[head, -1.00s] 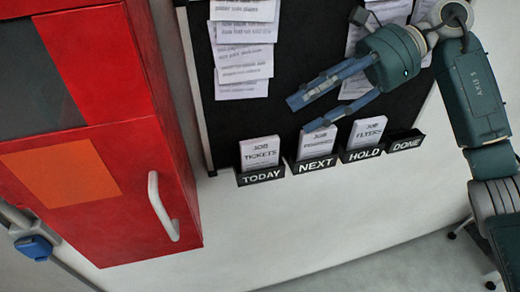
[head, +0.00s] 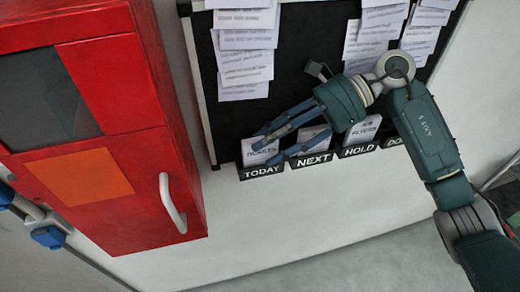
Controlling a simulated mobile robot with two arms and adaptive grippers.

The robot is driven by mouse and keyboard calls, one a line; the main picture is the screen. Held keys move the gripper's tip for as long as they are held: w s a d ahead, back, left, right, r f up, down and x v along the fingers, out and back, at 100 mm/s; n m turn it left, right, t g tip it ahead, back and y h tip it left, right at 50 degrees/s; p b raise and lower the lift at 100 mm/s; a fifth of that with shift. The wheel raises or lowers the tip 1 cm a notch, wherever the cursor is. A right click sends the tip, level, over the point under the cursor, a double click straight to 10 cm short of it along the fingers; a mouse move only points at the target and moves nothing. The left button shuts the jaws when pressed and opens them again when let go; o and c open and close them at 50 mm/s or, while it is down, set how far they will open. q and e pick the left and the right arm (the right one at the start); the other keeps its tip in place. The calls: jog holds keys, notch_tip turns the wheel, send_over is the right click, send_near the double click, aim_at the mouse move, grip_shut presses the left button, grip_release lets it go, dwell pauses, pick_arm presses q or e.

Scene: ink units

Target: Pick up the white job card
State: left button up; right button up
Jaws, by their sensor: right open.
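White cards stand in labelled black pockets along the bottom of the black board. One is in the TODAY pocket (head: 262,172), a white card (head: 254,157) with "TICKETS" readable. Another white card (head: 314,133) is in the NEXT pocket (head: 314,160), its print hidden by my finger. A third card (head: 366,129), reading "FLYERS", is in the HOLD pocket (head: 358,151). My right gripper (head: 264,150) is open, with its fingertips in front of the TODAY card. I cannot tell whether they touch it. My left gripper is not in view.
A red cabinet (head: 130,190) with a white handle (head: 172,204) stands close on the left. Printed sheets (head: 246,55) hang on the black board (head: 295,80). The DONE pocket (head: 395,139) is partly hidden by my arm. The white wall below the pockets is clear.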

grip_shut()
jog(key=shift+r, duration=0.1)
